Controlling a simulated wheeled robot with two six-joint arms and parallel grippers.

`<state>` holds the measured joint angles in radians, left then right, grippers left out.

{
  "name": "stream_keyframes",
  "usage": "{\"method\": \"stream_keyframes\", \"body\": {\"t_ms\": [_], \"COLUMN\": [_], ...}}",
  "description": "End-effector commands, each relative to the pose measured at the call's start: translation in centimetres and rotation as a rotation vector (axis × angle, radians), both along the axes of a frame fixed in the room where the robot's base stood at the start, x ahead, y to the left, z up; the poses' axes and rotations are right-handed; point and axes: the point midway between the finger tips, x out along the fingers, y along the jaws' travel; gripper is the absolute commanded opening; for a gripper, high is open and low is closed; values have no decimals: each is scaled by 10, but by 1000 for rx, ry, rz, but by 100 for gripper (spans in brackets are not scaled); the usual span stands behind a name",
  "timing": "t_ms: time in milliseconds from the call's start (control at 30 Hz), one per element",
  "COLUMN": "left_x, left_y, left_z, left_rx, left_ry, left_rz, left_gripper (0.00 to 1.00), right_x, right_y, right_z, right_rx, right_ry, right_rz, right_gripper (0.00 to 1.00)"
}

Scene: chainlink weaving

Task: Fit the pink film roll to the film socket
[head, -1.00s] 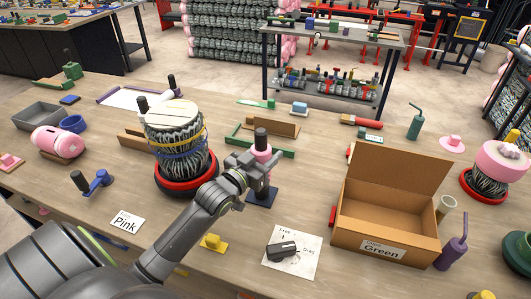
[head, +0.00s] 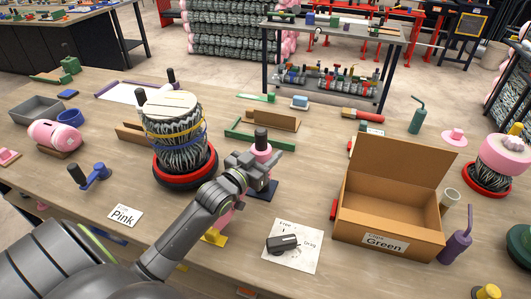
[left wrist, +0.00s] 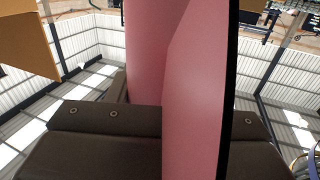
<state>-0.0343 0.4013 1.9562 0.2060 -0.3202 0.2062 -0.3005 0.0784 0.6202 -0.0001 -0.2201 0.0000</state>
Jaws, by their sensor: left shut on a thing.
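My left gripper (head: 252,172) reaches in over the middle of the table and is shut on a pink part, taken as the pink film roll. In the left wrist view the pink film roll (left wrist: 195,95) fills the space between the dark jaws, with a smooth round body and a wide black-edged face. In the head view pink shows just beyond the jaws (head: 262,152), with a black knob above it, and more pink shows below the wrist. A dark blue base (head: 265,189) stands right beside the jaws. I cannot tell which part is the film socket. My right gripper is out of view.
A wire bundle in a red ring (head: 186,180) stands close left of my gripper. An open cardboard box (head: 385,225) labelled Green is at right. A green bracket (head: 262,143) lies behind.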

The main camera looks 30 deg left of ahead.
Motion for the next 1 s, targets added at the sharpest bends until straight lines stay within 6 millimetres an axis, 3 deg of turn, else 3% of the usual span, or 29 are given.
{"method": "stream_keyframes", "body": {"t_ms": [167, 200, 400, 733, 1000], "left_x": [0, 0, 0, 0, 0], "left_y": [0, 0, 0, 0, 0], "left_z": [-2, -2, -2, 4, 51], "left_rx": [-2, -2, -2, 1, 4], "left_ry": [4, 4, 4, 2, -2], "left_rz": [1, 1, 1, 0, -1], "left_gripper": [18, 48, 72, 72, 72], "right_x": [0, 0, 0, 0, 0], "right_y": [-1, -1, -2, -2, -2], "right_z": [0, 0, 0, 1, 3], "right_rx": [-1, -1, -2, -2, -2], "right_ry": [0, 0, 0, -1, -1], "right_rz": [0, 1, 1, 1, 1], "right_gripper": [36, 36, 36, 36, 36]}}
